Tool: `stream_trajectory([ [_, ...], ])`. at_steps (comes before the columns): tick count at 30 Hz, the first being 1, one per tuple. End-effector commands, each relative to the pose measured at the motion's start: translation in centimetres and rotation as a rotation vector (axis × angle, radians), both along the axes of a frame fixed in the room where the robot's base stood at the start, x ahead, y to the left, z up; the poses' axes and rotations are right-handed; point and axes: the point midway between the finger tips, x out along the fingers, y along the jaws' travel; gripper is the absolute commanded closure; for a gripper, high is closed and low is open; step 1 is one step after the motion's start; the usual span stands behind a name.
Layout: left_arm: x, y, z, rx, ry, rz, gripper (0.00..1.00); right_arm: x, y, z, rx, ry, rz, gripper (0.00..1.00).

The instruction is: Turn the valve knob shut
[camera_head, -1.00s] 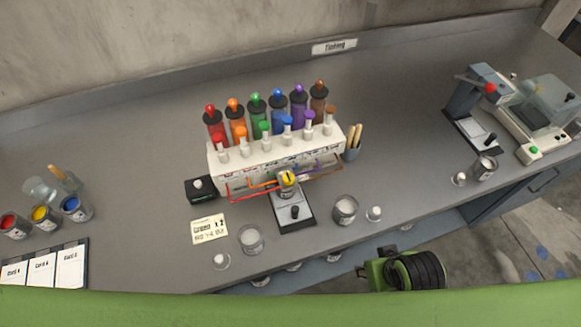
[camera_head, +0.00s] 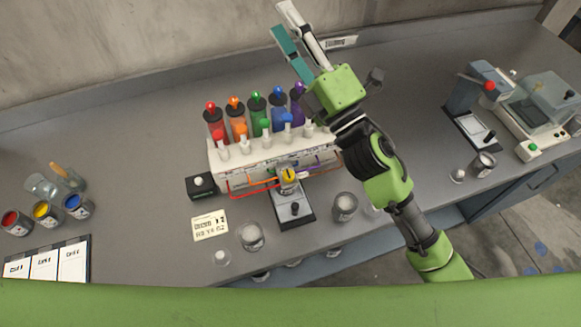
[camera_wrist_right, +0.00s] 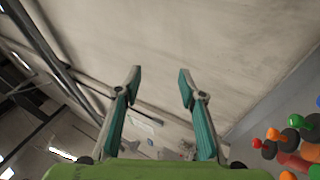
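A white dispenser rack (camera_head: 225,165) stands mid-bench, holding several coloured paint cylinders with knobs on top, among them a red (camera_head: 211,106), an orange (camera_head: 234,101), a green (camera_head: 256,96) and a blue one (camera_head: 277,91). Smaller coloured-capped valves line its front, such as a red one (camera_head: 221,142). Which knob is the task's valve is not clear. My right gripper (camera_head: 282,18) is raised beyond the rack's right end, open and empty, pointing toward the wall. Its parted fingers show in the right wrist view (camera_wrist_right: 160,72), apart from the coloured knobs there (camera_wrist_right: 273,134). My left gripper is out of view.
A small scale (camera_head: 296,212) holding a yellow-marked cup (camera_head: 288,176) stands under the tubes. Glass jars (camera_head: 251,237) and a dark box (camera_head: 200,187) are nearby. Paint cans (camera_head: 77,206) stand left; lab machines (camera_head: 530,115) stand right.

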Motion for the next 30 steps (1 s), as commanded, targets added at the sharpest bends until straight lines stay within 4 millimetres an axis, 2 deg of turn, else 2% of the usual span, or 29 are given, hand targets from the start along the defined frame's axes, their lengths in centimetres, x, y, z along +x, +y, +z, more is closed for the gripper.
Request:
stream_trajectory([
  [1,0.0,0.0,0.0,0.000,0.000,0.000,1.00,-1.0,2.5,1.6,-0.100,-0.134,0.057,0.63],
  [3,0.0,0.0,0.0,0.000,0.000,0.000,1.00,-2.9,5.9,2.5,-0.244,-0.312,0.138,0.63],
  [6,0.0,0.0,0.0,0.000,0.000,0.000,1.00,-5.9,10.0,2.1,-0.453,-0.560,0.258,0.63],
  [9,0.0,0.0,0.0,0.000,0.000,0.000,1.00,-8.5,12.8,-0.3,-0.667,-0.793,0.389,0.63],
  [11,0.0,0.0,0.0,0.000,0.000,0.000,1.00,-9.7,13.7,-2.5,-0.800,-0.925,0.473,0.63],
  [13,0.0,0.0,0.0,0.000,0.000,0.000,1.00,-10.5,13.7,-5.5,-0.957,-1.066,0.577,0.63],
  [17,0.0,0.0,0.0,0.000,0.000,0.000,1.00,-10.4,11.2,-11.5,-1.249,-1.283,0.798,0.63],
  [18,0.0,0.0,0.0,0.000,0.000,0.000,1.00,-9.9,9.7,-13.1,-1.337,-1.334,0.873,0.63],
  [21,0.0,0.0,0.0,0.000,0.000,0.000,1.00,-8.4,5.2,-16.1,-1.533,-1.420,1.061,0.63],
  [24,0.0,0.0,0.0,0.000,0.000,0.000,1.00,-6.9,0.6,-17.5,-1.680,-1.453,1.226,0.63],
  [27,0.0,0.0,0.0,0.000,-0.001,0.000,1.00,-6.0,-2.8,-18.0,-1.771,-1.454,1.348,0.63],
  [30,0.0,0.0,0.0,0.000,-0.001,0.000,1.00,-5.6,-4.6,-18.1,-1.814,-1.446,1.415,0.63],
])
